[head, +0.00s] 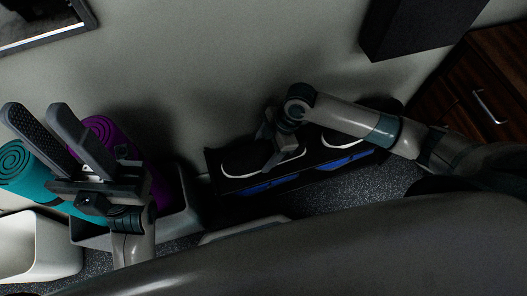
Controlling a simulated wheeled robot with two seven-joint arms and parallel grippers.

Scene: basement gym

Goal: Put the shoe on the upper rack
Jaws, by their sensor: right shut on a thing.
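A dark rack (213,173) stands against the wall, right of the middle. A black shoe with a white sole edge (242,160) is at the rack's left end, at its upper level. Another dark shoe with a white edge (338,138) is to its right, partly behind my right arm. Blue shoes (262,187) show lower down. My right gripper (275,140) is at the left black shoe and shut on it; its fingertips are partly hidden. Whether the shoe rests on the rack, I cannot tell. My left gripper (52,128) is open and empty, over the rolled mats at the left.
A teal rolled mat (22,168) and a purple one (104,128) stand in a grey bin (178,222). A white bin (38,250) is at the lower left. A black box (405,28) and a wooden cabinet (490,75) are at the right.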

